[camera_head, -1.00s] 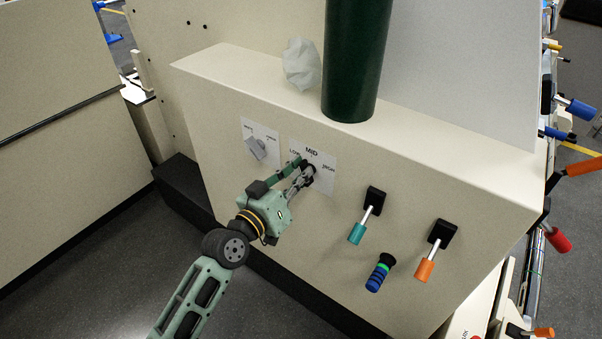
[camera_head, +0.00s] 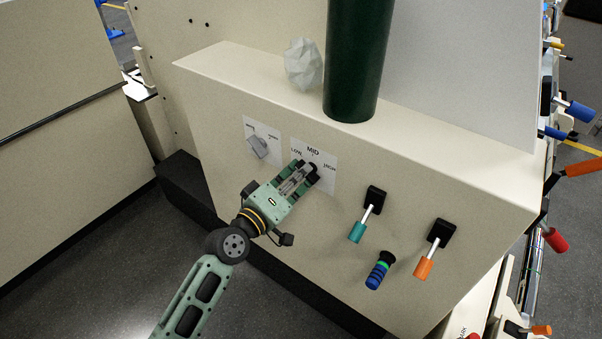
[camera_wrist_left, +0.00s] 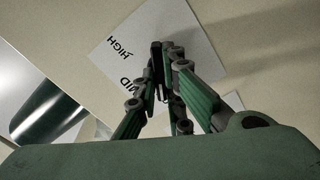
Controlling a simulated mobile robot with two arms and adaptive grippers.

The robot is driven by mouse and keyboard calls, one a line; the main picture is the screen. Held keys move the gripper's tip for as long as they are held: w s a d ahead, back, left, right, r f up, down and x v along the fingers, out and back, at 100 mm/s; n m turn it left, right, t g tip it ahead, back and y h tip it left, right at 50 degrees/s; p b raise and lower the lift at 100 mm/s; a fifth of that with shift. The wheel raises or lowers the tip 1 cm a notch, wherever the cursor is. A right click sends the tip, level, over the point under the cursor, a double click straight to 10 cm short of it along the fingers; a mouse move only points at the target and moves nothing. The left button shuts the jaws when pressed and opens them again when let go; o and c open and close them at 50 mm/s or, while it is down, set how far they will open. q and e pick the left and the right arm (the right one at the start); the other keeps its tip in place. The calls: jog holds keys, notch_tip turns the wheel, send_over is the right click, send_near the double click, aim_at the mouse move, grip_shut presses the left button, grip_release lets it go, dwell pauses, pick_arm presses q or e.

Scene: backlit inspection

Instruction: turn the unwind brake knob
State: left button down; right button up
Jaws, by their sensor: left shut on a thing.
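The unwind brake knob is a small dark knob at the white label marked LOW, MID and HIGH (camera_head: 326,158) on the front of the beige panel. My left gripper (camera_head: 309,171) is shut on the knob and hides most of it in the head view. In the left wrist view, my left gripper's green and grey fingers (camera_wrist_left: 167,62) close around a dark piece in front of the label (camera_wrist_left: 135,38). Which mark the knob points at cannot be told. My right gripper is not in view.
A grey selector switch (camera_head: 258,146) with its own label is left of the knob. Levers with teal (camera_head: 357,232) and orange (camera_head: 424,268) grips and a blue-green striped handle (camera_head: 378,272) stick out to the right. A dark green cylinder (camera_head: 352,60) and a pale faceted lump (camera_head: 303,64) stand on top.

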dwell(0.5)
pick_arm(q)
jog(key=c, duration=1.9)
grip_release()
jog(key=shift+o, duration=0.2)
jog(key=v, duration=1.2)
